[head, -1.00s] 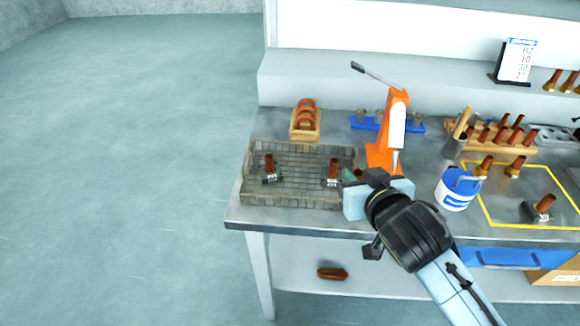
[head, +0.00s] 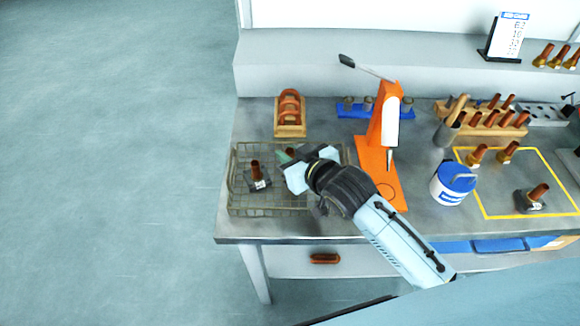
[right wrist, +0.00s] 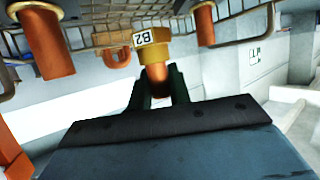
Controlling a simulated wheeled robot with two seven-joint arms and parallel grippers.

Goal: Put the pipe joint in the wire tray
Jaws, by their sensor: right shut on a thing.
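The wire tray (head: 232,205) sits at the left end of the bench. A copper pipe on a dark base (head: 256,175) stands in its left part. My right gripper (head: 287,157) is over the tray's right part, and its hand hides much of that side. In the right wrist view the gripper (right wrist: 156,88) is shut on the copper end of the pipe joint (right wrist: 152,50), which has a brass collar and a "B2" label. The tray's wires (right wrist: 110,28) show behind it. I cannot tell whether the joint touches the tray. My left gripper is not in view.
An orange press (head: 378,160) stands just right of the tray, close to my right arm. A wooden holder with copper bends (head: 290,130) is behind the tray. A white and blue tub (head: 453,185) and a yellow-outlined area (head: 500,216) with several joints lie to the right.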

